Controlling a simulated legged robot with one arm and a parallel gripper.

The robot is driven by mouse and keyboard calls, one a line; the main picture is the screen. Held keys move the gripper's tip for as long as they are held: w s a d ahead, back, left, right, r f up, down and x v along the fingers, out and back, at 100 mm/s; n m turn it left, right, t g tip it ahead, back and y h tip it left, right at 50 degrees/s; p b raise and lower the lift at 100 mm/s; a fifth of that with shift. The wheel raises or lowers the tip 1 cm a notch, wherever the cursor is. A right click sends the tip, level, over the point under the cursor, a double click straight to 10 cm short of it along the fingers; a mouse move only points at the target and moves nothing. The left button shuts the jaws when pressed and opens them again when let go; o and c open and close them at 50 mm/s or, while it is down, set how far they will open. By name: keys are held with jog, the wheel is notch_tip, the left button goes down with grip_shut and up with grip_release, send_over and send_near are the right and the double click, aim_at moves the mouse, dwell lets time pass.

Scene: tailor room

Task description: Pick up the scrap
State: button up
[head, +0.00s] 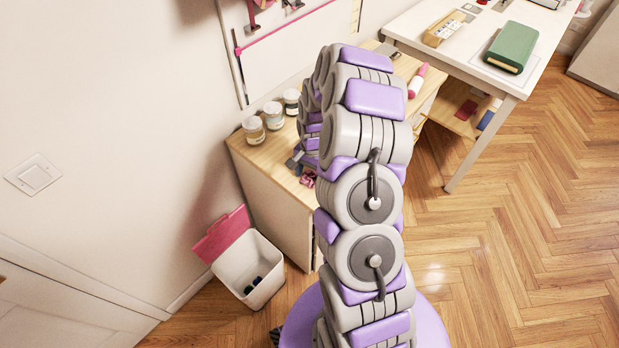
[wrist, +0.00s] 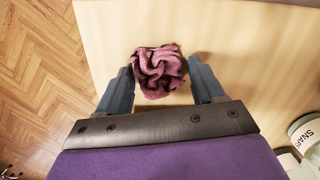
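The scrap (wrist: 158,72) is a crumpled piece of pinkish-purple cloth on the light wooden cabinet top (wrist: 240,40). In the wrist view my gripper (wrist: 160,80) is open, with one finger on each side of the scrap. A small gap shows between the cloth and each finger. In the head view a bit of the scrap (head: 308,179) shows near the cabinet's front edge, beside my gripper (head: 298,165). My arm hides much of the cabinet top there.
Several jars (head: 273,115) stand along the wall side of the cabinet top. A white bin (head: 247,268) with an open pink lid stands on the floor to the left. A white table (head: 450,55) with a green box (head: 511,46) is at the right. Open floor lies right of my arm.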

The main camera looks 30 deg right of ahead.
aim_at(310, 177)
jog(key=shift+d, duration=0.3)
jog(key=c, duration=0.4)
jog(key=shift+a, duration=0.2)
jog(key=c, duration=0.3)
jog(key=shift+c, duration=0.2)
jog(key=shift+r, duration=0.15)
jog(key=shift+d+r, duration=0.1)
jog(key=shift+r, duration=0.2)
notch_tip(310, 177, up, 3)
jog(key=shift+d+r+p, duration=0.1)
jog(key=shift+p, duration=0.4)
jog(key=s+d, duration=0.3)
jog(key=s, duration=0.1)
jog(key=s+d+p, duration=0.1)
jog(key=s+d, duration=0.2)
jog(key=s, duration=0.1)
jog(key=s+d+r, duration=0.1)
jog(key=s+d, duration=0.2)
jog(key=s, duration=0.1)
jog(key=shift+s+d, duration=0.3)
jog(key=shift+c, duration=0.3)
